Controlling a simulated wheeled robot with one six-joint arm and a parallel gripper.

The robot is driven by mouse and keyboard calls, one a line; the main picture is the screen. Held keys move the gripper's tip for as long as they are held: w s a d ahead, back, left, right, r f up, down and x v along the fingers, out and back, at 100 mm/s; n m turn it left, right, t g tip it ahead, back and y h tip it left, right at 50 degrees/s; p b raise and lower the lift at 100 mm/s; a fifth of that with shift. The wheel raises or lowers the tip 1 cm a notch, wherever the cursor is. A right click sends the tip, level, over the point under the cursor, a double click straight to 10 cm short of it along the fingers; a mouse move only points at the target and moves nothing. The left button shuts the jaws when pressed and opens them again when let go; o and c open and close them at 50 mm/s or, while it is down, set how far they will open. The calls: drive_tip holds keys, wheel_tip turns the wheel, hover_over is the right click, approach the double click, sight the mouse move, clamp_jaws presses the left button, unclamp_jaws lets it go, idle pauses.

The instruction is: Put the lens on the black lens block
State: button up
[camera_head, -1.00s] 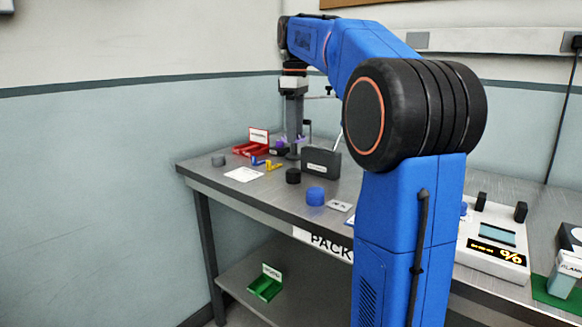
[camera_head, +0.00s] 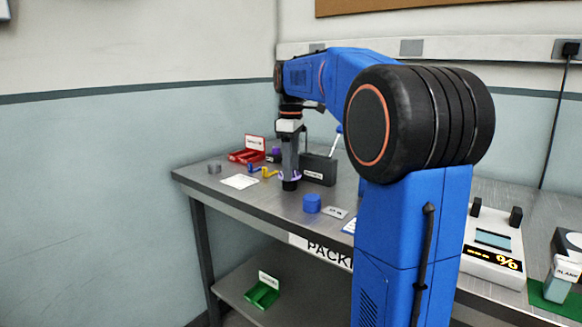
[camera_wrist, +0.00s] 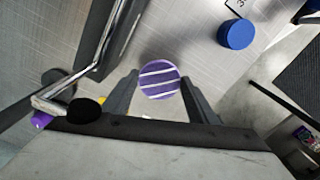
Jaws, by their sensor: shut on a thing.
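My gripper (camera_wrist: 160,84) is shut on the lens, a purple disc with pale stripes (camera_wrist: 159,80), seen between the two fingers in the wrist view. In the head view my gripper (camera_head: 290,172) points straight down, and a pale purple rim of the lens shows at its fingertips. The black lens block (camera_head: 290,186), a short dark cylinder, stands on the bench directly below the lens. I cannot tell whether lens and block touch. In the wrist view the lens hides the block.
A dark box (camera_head: 319,170) stands close right of my gripper. A blue cylinder (camera_head: 312,203) is in front on the right. A red tray (camera_head: 246,156), a purple piece (camera_head: 276,151), a grey cylinder (camera_head: 214,167) and a white sheet (camera_head: 240,181) lie behind and left.

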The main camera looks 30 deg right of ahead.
drive_tip(key=shift+f, duration=0.15)
drive_tip(key=o, duration=1)
wheel_tip(320, 180, up, 12)
drive_tip(key=shift+r, duration=0.15)
